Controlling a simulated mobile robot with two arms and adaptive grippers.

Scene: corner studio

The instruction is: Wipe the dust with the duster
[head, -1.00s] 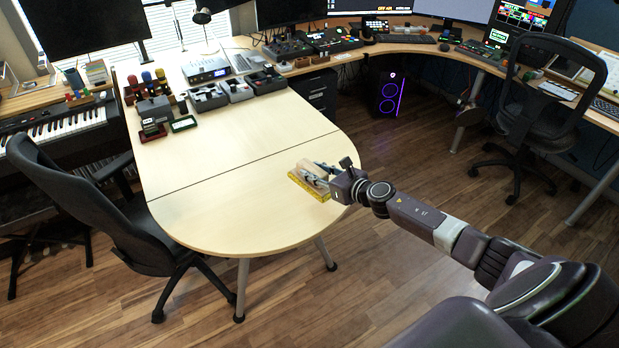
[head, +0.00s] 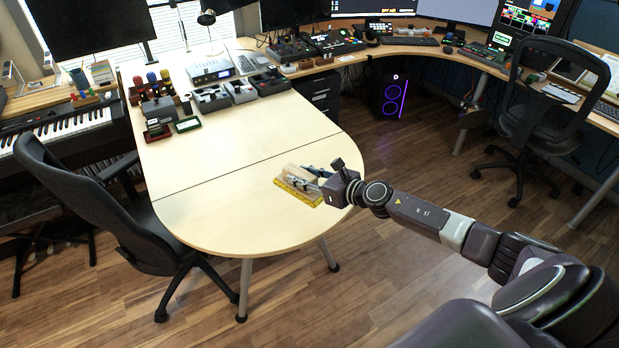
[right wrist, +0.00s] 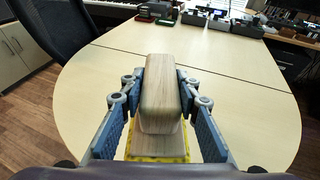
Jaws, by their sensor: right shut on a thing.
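The duster (right wrist: 160,95) has a pale wooden grip and a wooden base with a yellow edge. In the head view the duster (head: 298,184) is at the rounded right part of the table (head: 210,205). My right gripper (right wrist: 160,85) is shut on the wooden grip, one blue-grey finger on each side; it also shows in the head view (head: 312,172). The yellow underside is close to the tabletop; whether it touches I cannot tell. I see no clear dust on the table. My left gripper is not in view.
Several devices, including a silver box (head: 209,70) and small trays (head: 211,98), stand at the table's far end. A black office chair (head: 90,205) stands at the table's left side.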

